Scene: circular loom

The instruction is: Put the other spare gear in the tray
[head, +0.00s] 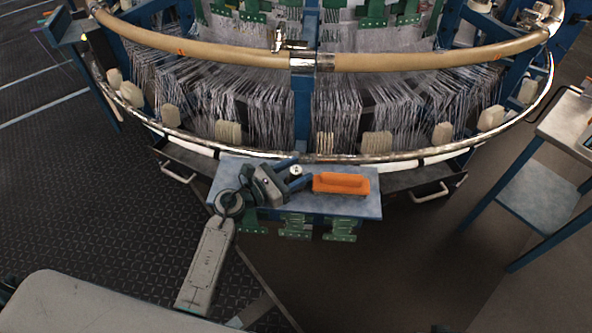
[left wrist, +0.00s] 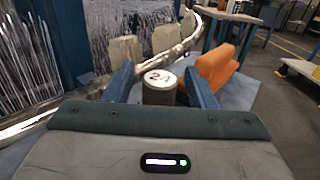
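The spare gear (head: 296,170) is a small upright cylinder with a white top, standing on the blue-grey shelf (head: 228,170) in front of the loom. In the left wrist view the gear (left wrist: 160,86) has a dark mark like "24" on its top. My left gripper (head: 292,173) reaches over the shelf from the left, its two blue fingers open on either side of the gear. A small gap seems to show between each finger and the gear. My right gripper is not in view.
The loom's curved metal rail (head: 330,158) runs right behind the shelf, with pale blocks (head: 377,142) and hanging threads behind it. Green brackets (head: 296,226) hang below the shelf's front edge. A side table (head: 560,130) stands at the right.

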